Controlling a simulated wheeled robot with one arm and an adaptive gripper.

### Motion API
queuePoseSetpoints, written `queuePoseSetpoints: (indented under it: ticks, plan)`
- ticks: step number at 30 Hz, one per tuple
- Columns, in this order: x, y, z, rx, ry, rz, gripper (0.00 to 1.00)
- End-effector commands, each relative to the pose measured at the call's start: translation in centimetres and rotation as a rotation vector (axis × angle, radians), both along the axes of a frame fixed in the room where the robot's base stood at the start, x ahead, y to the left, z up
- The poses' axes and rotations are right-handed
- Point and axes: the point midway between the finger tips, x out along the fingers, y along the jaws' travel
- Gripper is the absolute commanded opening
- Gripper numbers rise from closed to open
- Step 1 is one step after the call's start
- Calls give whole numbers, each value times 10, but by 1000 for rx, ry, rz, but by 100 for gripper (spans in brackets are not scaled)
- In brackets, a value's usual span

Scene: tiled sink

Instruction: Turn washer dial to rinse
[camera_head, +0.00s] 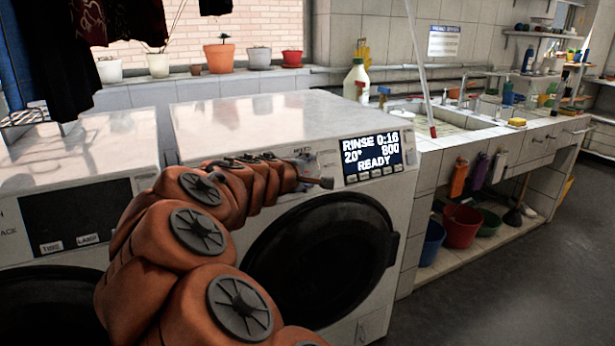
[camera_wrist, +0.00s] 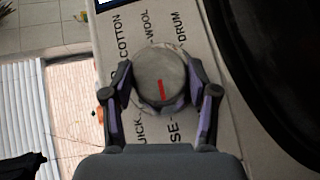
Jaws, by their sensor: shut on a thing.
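The washer (camera_head: 245,120) stands in the middle of the head view, its display (camera_head: 372,156) reading "RINSE 0:16, 20°, 800, READY". The round grey dial (camera_wrist: 160,65) is near the centre of the wrist view, with a red mark on its lower half. Labels around it include COTTON, WOOL and DRUM; below are partly covered labels ending "UICK" and "SE", and the mark points down towards these. My gripper (camera_wrist: 160,88) is shut on the dial, one finger on each side. In the head view my arm hides most of the dial area, with my gripper (camera_head: 318,182) left of the display.
The washer's dark round door (camera_head: 325,250) is below the panel. A second washer (camera_head: 75,165) stands to the left. Potted plants (camera_head: 219,55) line the ledge behind. A tiled sink counter (camera_head: 490,140) is at right, with buckets (camera_head: 461,226) beneath. The floor at right is clear.

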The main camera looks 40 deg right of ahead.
Motion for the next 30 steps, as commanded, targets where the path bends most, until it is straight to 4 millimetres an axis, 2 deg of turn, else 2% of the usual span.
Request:
queuePoseSetpoints:
  ticks: [16, 17, 24, 30]
  plan:
    - [1, 1, 0, -16, 5, 10, 24]
    - [1, 1, 0, -16, 5, 10, 60]
    - [1, 0, 0, -17, 6, 8, 84]
    - [0, 0, 0, -17, 6, 7, 84]
